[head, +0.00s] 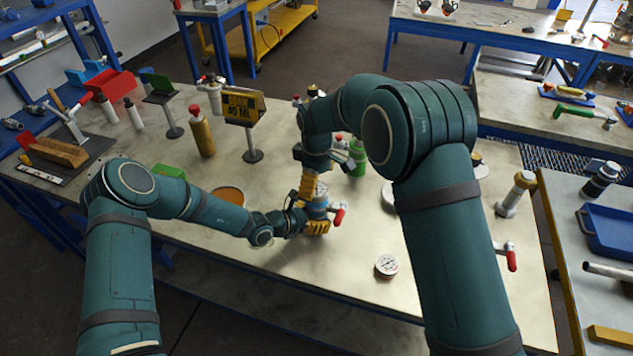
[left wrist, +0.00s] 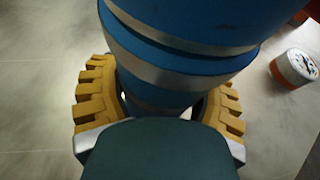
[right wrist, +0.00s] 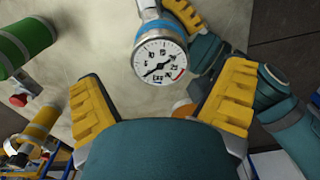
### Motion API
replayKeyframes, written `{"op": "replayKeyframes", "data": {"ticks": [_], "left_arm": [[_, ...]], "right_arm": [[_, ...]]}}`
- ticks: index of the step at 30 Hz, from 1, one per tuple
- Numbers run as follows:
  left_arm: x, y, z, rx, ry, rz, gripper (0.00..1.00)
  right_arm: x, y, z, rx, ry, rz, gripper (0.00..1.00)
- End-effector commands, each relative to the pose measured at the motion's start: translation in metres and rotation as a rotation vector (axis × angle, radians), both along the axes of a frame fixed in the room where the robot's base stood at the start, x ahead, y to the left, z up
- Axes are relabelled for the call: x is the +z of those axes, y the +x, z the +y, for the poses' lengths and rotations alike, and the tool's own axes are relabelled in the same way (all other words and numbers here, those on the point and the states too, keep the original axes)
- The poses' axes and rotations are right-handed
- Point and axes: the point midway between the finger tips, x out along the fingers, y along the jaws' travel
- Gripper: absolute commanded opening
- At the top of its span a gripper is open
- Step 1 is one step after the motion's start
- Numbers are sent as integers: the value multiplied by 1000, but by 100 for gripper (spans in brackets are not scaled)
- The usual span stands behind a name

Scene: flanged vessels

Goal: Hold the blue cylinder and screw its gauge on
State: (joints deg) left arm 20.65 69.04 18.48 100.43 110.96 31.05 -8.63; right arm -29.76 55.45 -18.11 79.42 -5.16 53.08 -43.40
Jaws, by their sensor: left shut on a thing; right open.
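The blue cylinder (head: 317,211) stands near the middle front of the table. My left gripper (head: 316,227) is shut around its lower part; the left wrist view shows the blue body (left wrist: 180,60) between the yellow fingers. A round white-dial gauge (right wrist: 160,60) shows at the cylinder's top end in the right wrist view; I cannot tell whether it is screwed tight. My right gripper (head: 308,187) is above the cylinder, open, its fingers spread to either side of the gauge and apart from it. My right arm partly hides this spot in the head view.
Another gauge (head: 386,265) lies loose on the table, right of the cylinder. A red handle (head: 339,215) is close beside the cylinder. A green cylinder (head: 357,157) stands behind. A gold bottle (head: 201,131) and a yellow sign (head: 243,106) stand left. The front right table is mostly clear.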

Motion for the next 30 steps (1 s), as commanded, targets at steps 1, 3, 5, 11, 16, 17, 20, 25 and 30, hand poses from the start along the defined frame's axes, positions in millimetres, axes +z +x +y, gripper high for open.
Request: {"op": "replayKeyframes", "data": {"ticks": [1, 3, 5, 11, 16, 17, 20, 25, 30], "left_arm": [[0, 0, 0, 0, -1, -1, 0], [0, 0, 0, 0, -1, -1, 0], [1, 0, 0, 0, -1, -1, 0], [1, 0, 0, 0, -1, -1, 0], [1, 0, 0, 0, -1, -1, 0], [1, 0, 0, 0, -1, -1, 0], [1, 0, 0, 0, -1, -1, 0], [1, 0, 0, 0, -1, -1, 0], [1, 0, 0, 0, -1, -1, 0]], "right_arm": [[1, 0, 0, 15, 0, 0, 95], [3, 0, 0, 60, 1, 0, 95], [6, 0, 0, 124, 2, -1, 95], [18, 0, 0, 445, 2, 0, 95], [27, 0, 0, 701, 2, 1, 95], [29, 0, 0, 737, 2, 1, 95], [32, 0, 0, 833, 0, 0, 95], [34, 0, 0, 904, 0, 0, 95], [35, 0, 0, 908, 0, 0, 95]]}}
